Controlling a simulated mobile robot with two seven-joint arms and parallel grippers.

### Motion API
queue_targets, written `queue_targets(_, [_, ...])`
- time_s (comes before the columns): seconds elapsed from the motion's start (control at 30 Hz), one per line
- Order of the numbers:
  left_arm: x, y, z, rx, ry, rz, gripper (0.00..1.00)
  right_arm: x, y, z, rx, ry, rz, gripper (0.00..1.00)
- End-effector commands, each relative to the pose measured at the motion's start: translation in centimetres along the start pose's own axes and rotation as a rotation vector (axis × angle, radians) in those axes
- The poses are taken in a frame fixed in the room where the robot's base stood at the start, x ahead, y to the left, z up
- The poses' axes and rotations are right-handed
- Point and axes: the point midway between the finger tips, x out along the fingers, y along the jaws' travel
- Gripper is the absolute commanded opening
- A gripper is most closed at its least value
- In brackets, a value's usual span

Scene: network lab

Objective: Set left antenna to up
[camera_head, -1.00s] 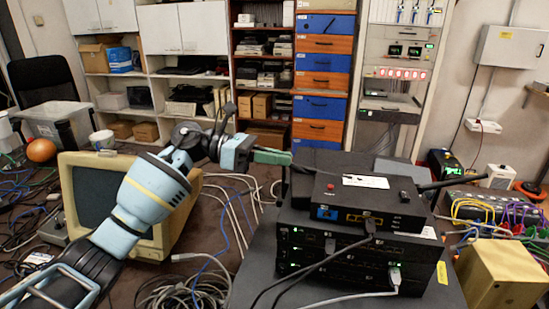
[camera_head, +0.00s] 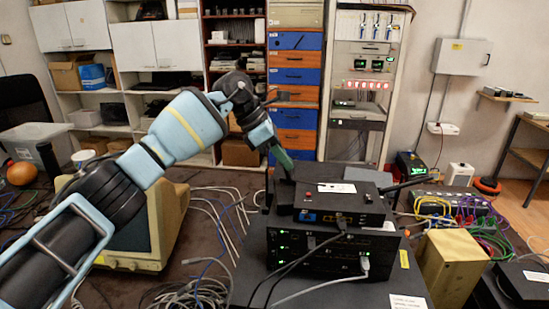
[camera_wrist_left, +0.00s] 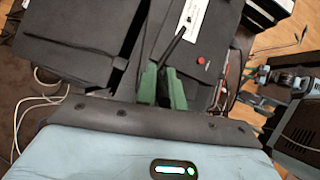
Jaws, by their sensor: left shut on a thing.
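The black router (camera_head: 372,210) lies on a stack of dark network units, with a white label and a red button on top; it also shows in the left wrist view (camera_wrist_left: 205,85). My left gripper (camera_head: 284,163) points down at the router's back left corner. In the left wrist view its green fingers (camera_wrist_left: 162,85) are shut on the left antenna (camera_wrist_left: 173,47), a thin black rod that sticks out past them. In the head view this antenna is mostly hidden by the fingers, so its tilt is hard to judge. The right antenna (camera_head: 405,186) leans low to the right.
A beige monitor (camera_head: 150,235) stands left of the stack, partly behind my left arm. Dark network units (camera_head: 325,255) with plugged cables sit under the router. A yellowish box (camera_head: 450,265) and coloured cables (camera_head: 440,205) are at the right. Shelves stand behind.

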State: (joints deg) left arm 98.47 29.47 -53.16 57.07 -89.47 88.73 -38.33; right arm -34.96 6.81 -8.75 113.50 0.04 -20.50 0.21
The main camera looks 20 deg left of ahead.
Motion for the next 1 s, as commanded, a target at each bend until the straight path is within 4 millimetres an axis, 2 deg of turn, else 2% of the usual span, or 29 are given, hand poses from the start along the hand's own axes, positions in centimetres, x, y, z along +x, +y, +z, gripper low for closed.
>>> queue_targets(0.1, [-0.04,-0.11,0.76,0.007,0.059,0.016,0.00,-0.05,0.07,-0.28,-0.002,0.005,0.001,0.36])
queue_targets(0.33, [0.33,-0.17,1.15,0.009,0.136,0.029,0.00,-0.07,0.09,-0.41,-0.002,0.008,0.001,0.36])
queue_targets(0.87, [0.50,-0.22,1.29,0.012,0.161,0.033,0.00,-0.06,-0.08,-0.46,0.005,0.009,0.002,0.36])
queue_targets(0.9, [0.51,-0.23,1.29,0.012,0.161,0.033,0.11,-0.06,-0.11,-0.47,0.007,0.009,0.002,0.36])
queue_targets(1.0, [0.52,-0.23,1.28,0.012,0.161,0.032,0.24,-0.06,-0.16,-0.47,0.008,0.009,0.002,0.36])
